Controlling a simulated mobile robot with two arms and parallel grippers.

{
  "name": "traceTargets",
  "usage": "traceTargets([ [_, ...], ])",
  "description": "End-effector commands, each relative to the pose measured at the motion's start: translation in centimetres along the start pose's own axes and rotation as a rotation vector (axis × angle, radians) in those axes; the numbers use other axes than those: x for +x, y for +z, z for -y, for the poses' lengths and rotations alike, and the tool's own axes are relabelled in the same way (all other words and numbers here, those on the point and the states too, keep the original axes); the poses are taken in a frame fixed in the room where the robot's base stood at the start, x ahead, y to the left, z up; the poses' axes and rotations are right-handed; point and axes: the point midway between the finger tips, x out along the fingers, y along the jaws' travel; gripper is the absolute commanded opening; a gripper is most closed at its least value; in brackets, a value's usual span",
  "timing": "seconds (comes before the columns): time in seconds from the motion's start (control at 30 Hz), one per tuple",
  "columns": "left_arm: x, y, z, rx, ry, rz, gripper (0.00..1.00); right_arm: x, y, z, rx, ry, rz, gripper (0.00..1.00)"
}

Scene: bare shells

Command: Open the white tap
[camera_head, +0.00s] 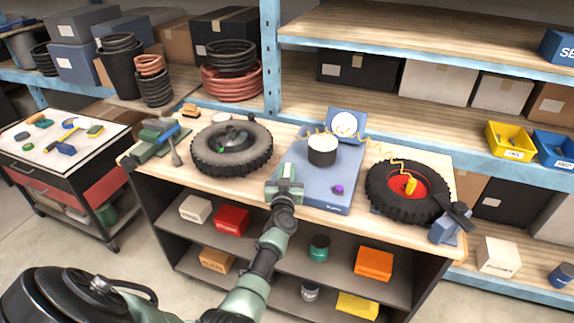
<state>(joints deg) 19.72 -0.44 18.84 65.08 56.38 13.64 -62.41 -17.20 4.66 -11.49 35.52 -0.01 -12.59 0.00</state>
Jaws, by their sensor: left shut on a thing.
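A blue bench unit (315,187) stands on the wooden workbench, with a dark cylinder with a white top (322,150) and a round white dial (344,123) at its back. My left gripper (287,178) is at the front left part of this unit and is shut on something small. The gripper hides what it holds, and I cannot make out a white tap. A purple knob (339,189) sits on the unit's front right, apart from the gripper. My right gripper is not in view.
A tyre (204,153) lies left of the unit, and a tyre with a red rim (383,200) lies right of it. A yellow coiled hose (372,151) runs from the unit towards the red rim. A vise (157,140) is at the bench's left end.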

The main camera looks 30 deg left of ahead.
Motion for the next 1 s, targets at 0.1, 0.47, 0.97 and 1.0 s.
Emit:
traceTargets([
  [0.1, 0.0, -0.2, -0.3, -0.006, -0.090, 0.003, 0.00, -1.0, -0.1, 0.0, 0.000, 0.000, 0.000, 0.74],
  [0.47, 0.0, 0.1, -0.2, -0.004, -0.310, 0.001, 0.00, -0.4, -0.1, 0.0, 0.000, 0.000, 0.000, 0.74],
  [0.97, 0.0, 0.0, -0.1, 0.001, -0.389, 0.000, 0.00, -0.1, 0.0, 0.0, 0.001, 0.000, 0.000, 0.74],
  [1.0, 0.0, 0.0, -0.1, 0.001, -0.389, 0.000, 0.00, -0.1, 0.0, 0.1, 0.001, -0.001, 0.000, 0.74],
])
